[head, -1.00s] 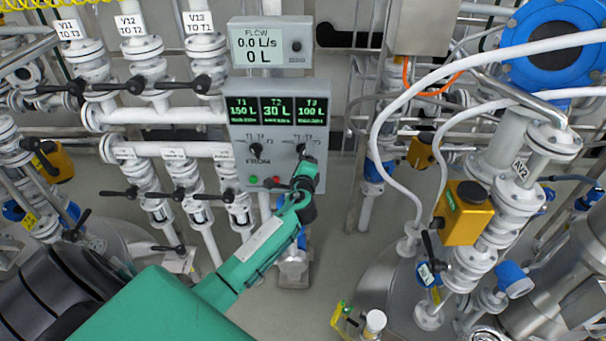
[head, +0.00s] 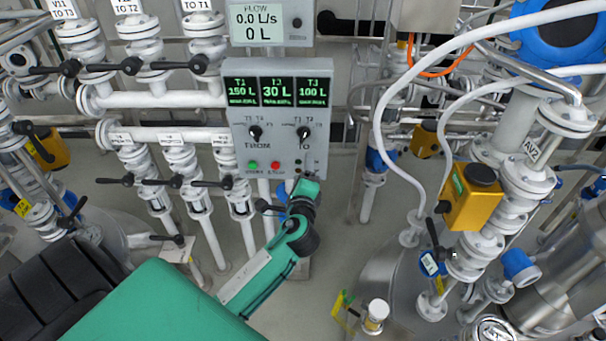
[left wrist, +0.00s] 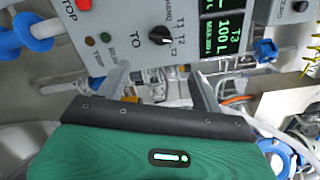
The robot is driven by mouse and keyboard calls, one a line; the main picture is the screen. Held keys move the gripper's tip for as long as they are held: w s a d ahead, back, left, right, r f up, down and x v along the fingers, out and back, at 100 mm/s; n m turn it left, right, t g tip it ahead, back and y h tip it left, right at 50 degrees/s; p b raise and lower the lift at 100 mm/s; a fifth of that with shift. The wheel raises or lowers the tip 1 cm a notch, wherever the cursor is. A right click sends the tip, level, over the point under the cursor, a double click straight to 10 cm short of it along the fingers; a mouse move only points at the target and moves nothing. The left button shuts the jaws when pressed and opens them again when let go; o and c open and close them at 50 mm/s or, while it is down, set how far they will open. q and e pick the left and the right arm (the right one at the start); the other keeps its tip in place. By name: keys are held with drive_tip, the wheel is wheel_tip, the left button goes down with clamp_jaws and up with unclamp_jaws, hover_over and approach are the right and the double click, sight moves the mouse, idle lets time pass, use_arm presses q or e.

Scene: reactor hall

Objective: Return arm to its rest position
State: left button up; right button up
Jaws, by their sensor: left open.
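My left gripper (head: 298,186) hangs just below the lower right edge of the grey control panel (head: 233,150), at the end of my green arm. In the left wrist view its two fingers (left wrist: 161,84) are apart with nothing between them. The TO knob (head: 304,132) is above the gripper, clear of it; in the left wrist view the TO knob (left wrist: 162,36) is beyond the fingertips. The panel's screens read T1 150 L, T2 30 L (head: 278,91) and T3 100 L. My right gripper is out of view.
The FROM knob (head: 255,132), green button (head: 253,165) and red button (head: 275,166) are on the panel. White valve pipes (head: 150,99) stand to the left. A yellow valve box (head: 470,197) and white hoses (head: 383,150) are at right. Floor right of my arm (head: 335,235) is open.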

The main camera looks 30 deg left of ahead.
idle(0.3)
use_arm(q)
wheel_tip(320, 180, down, 26)
drive_tip(key=s+d+r+n+g+h, duration=0.1)
drive_tip(key=s+d+g+h, duration=0.1)
drive_tip(key=g+h, duration=0.25)
drive_tip(key=s+d+f+n+g+h, duration=0.1)
drive_tip(key=s+f, duration=0.4)
drive_tip(key=f, duration=0.4)
drive_tip(key=s+d+f+n+g+h, duration=0.15)
drive_tip(key=s+f, duration=0.25)
drive_tip(key=f, duration=0.5)
drive_tip(key=s+d+f+n+g+h+b, duration=0.1)
drive_tip(key=s+f+n+g, duration=0.1)
drive_tip(key=s+f, duration=0.7)
drive_tip(key=s+d+f+n+g+h, duration=0.1)
drive_tip(key=s+d+f+n+g, duration=0.15)
drive_tip(key=s+f, duration=0.6)
drive_tip(key=s+f+n+g, duration=0.1)
drive_tip(key=s+f+n, duration=0.1)
drive_tip(key=s, duration=0.8)
drive_tip(key=s+f+n+g, duration=0.1)
drive_tip(key=s+f+n, duration=0.2)
drive_tip(key=s, duration=0.8)
drive_tip(key=shift+s+d+f+g+h, duration=0.15)
drive_tip(key=shift+d+g+h, duration=0.15)
drive_tip(key=shift+d+g, duration=0.05)
